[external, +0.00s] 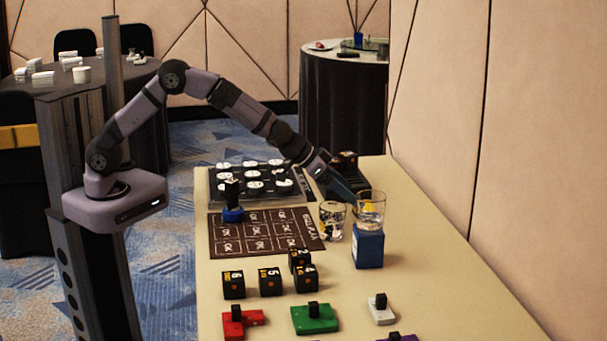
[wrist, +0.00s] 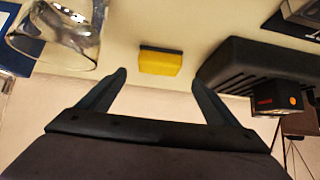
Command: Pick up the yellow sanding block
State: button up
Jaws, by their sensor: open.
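The yellow sanding block (wrist: 160,62) shows in the wrist view, lying on the table with a dark strip along its upper edge. My gripper (wrist: 158,78) is open and empty, its two dark fingers spread wide. The block appears between and just beyond the fingertips, apart from both. In the external view my gripper (external: 345,190) is low over the far part of the table, behind the glasses.
A glass (external: 333,220) stands beside a second glass (external: 370,208) on a blue box (external: 368,247). In the wrist view a glass (wrist: 58,35) is left of my fingers and a black tray (wrist: 265,72) is right. Black blocks and coloured pieces stand on the near table.

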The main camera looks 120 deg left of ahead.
jog(key=shift+p+x, duration=1)
jog(key=shift+x, duration=1.65)
jog(key=shift+d, duration=0.1)
jog(key=c, duration=1)
jog(key=shift+w, duration=0.1)
jog(key=shift+c, duration=0.7)
jog(key=shift+r, duration=0.1)
